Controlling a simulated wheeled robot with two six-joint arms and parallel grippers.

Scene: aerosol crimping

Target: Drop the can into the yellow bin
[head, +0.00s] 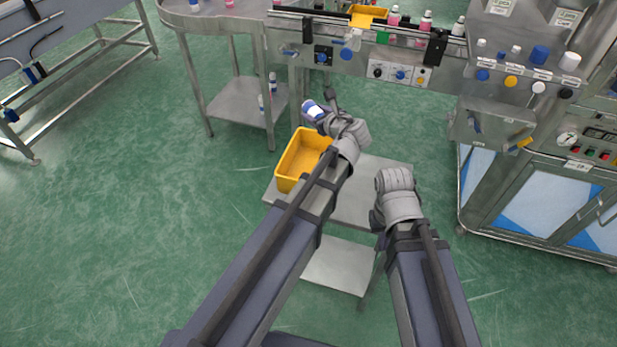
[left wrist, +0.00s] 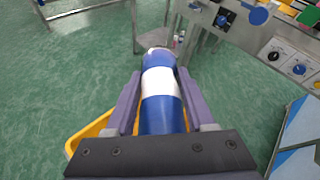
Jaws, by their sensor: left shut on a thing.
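A blue and white can (head: 315,111) is held in my left gripper (head: 325,108), which is shut on it. In the left wrist view the can (left wrist: 160,88) lies lengthwise between the two fingers of the left gripper (left wrist: 158,103). The yellow bin (head: 302,158) stands on a grey stand just below the left gripper in the head view, and my left arm covers part of its right side. In the left wrist view the bin (left wrist: 88,132) shows below the can, mostly hidden by the gripper. My right arm ends right of the bin; its fingers do not show.
The grey stand (head: 372,190) has a bare top right of the bin. A round-edged steel table (head: 236,101) with small cans on its lower shelf stands behind left. A conveyor (head: 345,35) with bottles runs behind, and a machine cabinet (head: 540,190) stands at right. The floor at left is free.

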